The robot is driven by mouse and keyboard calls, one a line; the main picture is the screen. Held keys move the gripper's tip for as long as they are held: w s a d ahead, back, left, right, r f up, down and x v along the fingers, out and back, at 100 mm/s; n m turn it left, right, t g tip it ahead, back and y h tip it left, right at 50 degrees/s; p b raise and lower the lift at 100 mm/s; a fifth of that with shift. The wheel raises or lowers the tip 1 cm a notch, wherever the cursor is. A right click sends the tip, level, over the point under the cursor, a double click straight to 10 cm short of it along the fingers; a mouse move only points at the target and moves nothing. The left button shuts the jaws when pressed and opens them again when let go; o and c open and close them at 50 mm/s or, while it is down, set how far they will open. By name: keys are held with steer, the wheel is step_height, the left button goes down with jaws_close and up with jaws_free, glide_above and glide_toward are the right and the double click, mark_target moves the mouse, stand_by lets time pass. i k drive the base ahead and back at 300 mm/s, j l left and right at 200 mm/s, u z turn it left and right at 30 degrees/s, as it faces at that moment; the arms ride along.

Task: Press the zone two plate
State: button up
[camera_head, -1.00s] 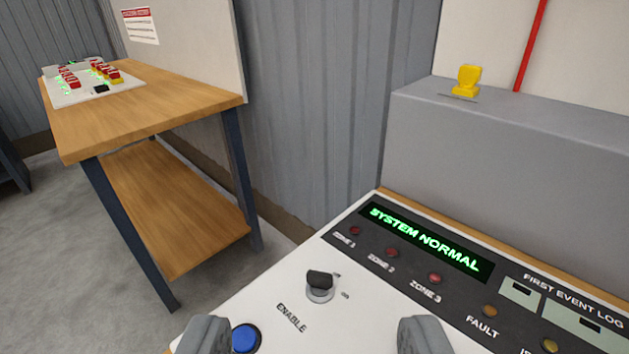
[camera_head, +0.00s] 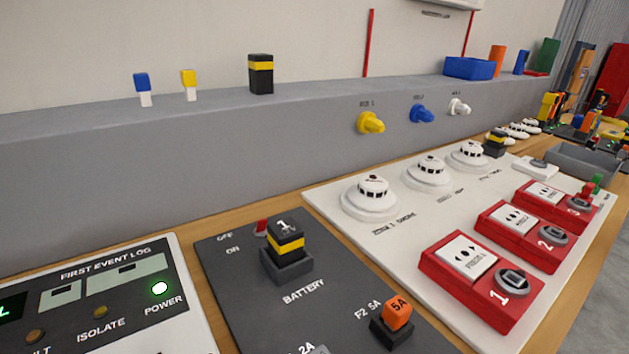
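The red call point marked 2 (camera_head: 543,254) sits on a white board, in the middle of a row of three red call points. Its white plate (camera_head: 509,217) faces up and carries black marks. A round grey part (camera_head: 552,233) is beside the plate. Call point 1 (camera_head: 487,308) is nearer and call point 3 (camera_head: 580,225) is farther back. Each has a similar white plate. My gripper is out of the picture now, so its state is hidden.
Three white detectors (camera_head: 369,193) stand on the white board (camera_head: 335,200) left of the call points. A dark battery panel (camera_head: 225,275) with a black-and-yellow block (camera_head: 286,238) and an orange 5A fuse (camera_head: 397,314) lies nearer. A grey ledge (camera_head: 100,170) runs behind.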

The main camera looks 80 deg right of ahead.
mark_target(512, 218)
steer(key=l+z, duration=0.1)
steer(key=z, duration=2.8)
steer(key=l, duration=0.1)
